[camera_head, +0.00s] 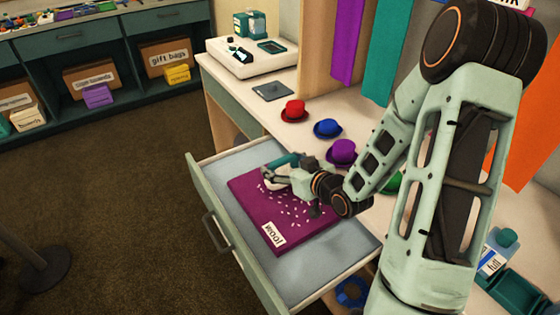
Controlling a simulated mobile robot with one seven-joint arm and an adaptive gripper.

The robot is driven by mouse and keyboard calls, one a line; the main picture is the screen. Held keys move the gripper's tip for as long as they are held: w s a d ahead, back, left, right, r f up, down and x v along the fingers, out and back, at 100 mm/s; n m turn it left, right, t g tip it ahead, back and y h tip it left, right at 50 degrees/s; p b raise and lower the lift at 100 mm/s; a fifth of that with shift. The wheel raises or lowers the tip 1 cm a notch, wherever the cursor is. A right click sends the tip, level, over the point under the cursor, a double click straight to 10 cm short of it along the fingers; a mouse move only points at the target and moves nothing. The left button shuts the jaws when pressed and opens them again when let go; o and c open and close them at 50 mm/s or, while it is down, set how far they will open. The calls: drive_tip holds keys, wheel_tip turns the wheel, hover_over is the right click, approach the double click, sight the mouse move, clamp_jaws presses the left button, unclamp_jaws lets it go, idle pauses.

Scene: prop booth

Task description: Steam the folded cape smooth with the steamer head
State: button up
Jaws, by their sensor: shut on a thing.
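The folded cape (290,232) is a flat purple rectangle lying in an open drawer (258,155). It bears a white tag reading "wool" and many small pale marks across its middle. My gripper (275,175) is over the far left part of the cape, shut on the steamer head (284,160), which shows a teal upper part and a pale part below. Whether the steamer head touches the cape I cannot tell. My gripper and wrist hide part of the cape.
Red (293,111), blue (327,128) and purple (342,152) hats stand on the counter behind the drawer; a green one is partly hidden by my arm. A white device (252,58) stands at the back. A bottle (497,250) is at right. Floor at left is mostly clear.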

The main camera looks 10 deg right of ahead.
drive_tip(key=shift+s+d, duration=0.3)
drive_tip(key=shift+s, duration=0.4)
drive_tip(key=shift+s+d, duration=0.25)
drive_tip(key=shift+s, duration=0.45)
drive_tip(key=shift+s+d, duration=0.3)
drive_tip(key=shift+s, duration=0.4)
drive_tip(key=shift+s+r+p, duration=0.1)
drive_tip(key=shift+r+p, duration=0.1)
drive_tip(key=shift+p, duration=0.15)
drive_tip(key=shift+s+d+p, duration=0.15)
drive_tip(key=shift+s+p, duration=0.05)
drive_tip(key=shift+p, duration=0.2)
drive_tip(key=shift+s+d+p, duration=0.1)
drive_tip(key=shift+s+p, duration=0.2)
drive_tip(key=shift+p, duration=0.3)
drive_tip(key=shift+s+d+p, duration=0.2)
drive_tip(key=shift+s+p, duration=0.4)
drive_tip(key=shift+p, duration=0.4)
drive_tip(key=shift+s+d+f+p, duration=0.1)
drive_tip(key=shift+s+d+p, duration=0.25)
drive_tip(key=shift+s+p, duration=0.5)
drive_tip(key=shift+s+d+r+p, duration=0.1)
drive_tip(key=shift+s+d+p, duration=0.25)
drive_tip(key=shift+s+p, duration=0.45)
drive_tip(key=shift+s+d+f+p, duration=0.1)
drive_tip(key=shift+s+d+p, duration=0.25)
drive_tip(key=shift+s+p, duration=0.45)
drive_tip(key=shift+s, duration=0.15)
